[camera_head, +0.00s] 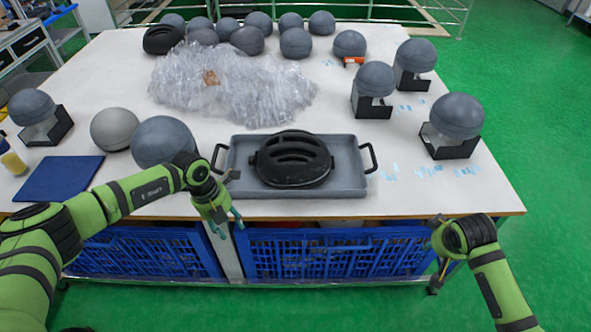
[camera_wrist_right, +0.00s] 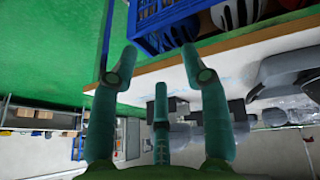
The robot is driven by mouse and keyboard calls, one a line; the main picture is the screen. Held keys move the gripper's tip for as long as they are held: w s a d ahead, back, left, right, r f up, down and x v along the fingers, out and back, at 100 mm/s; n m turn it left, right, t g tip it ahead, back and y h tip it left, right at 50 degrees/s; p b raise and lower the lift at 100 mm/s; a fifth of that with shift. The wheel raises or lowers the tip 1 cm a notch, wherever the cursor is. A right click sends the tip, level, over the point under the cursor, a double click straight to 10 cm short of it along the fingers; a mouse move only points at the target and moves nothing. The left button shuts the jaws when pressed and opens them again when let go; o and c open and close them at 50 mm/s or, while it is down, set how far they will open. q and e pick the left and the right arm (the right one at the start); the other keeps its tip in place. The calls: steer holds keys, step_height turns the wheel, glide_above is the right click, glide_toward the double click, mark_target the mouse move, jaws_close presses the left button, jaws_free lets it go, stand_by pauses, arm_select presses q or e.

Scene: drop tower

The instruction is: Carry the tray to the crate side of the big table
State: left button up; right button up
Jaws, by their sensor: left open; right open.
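The grey tray (camera_head: 347,180) lies flat near the front edge of the big white table (camera_head: 420,195). It has a black handle at each end and carries a black vented helmet (camera_head: 292,160). My left gripper (camera_head: 226,222) is open and empty in front of the tray's left end, near the left handle, with no clear contact. My right gripper (camera_head: 436,250) is apart from the tray, in front of the table edge to its right. In the right wrist view its teal fingers (camera_wrist_right: 158,65) are spread with nothing between them. Blue crates (camera_head: 335,254) sit below the table's front edge.
Clear plastic wrap (camera_head: 232,88) lies behind the tray. Grey head forms (camera_head: 163,141) stand left of it, others along the back, and several on black stands (camera_head: 453,125) at right. A dark blue mat (camera_head: 58,178) lies at front left. Green floor is free at right.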

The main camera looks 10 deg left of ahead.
steer(key=v, duration=1)
steer(key=shift+w+a+r, duration=0.3)
steer(key=shift+r, duration=0.1)
